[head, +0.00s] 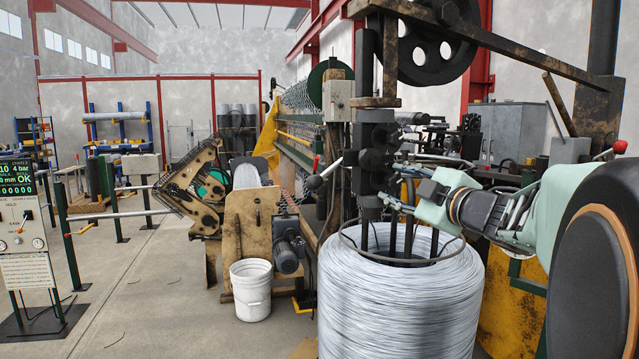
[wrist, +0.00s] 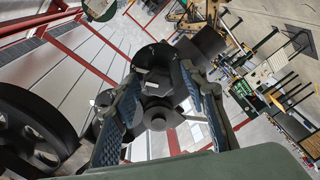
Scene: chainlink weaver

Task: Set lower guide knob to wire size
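A dark guide block (head: 376,150) stands on the machine above the wire coil in the head view, with round dark parts on its front at more than one height. My gripper (head: 390,182) reaches it from the right at its lower part. In the wrist view a black stepped round knob (wrist: 158,113) lies between the two blue-padded fingers of my gripper (wrist: 160,82). The fingers are spread on either side of the knob, with gaps visible. Contact at the fingertips cannot be made out. The knob's size marks are not readable.
A large coil of grey wire (head: 400,300) stands below my gripper, with a hoop (head: 350,243) over its top. A large black wheel (head: 425,45) is above. A white bucket (head: 251,290) and a control panel (head: 25,225) are at left. The floor between them is mostly clear.

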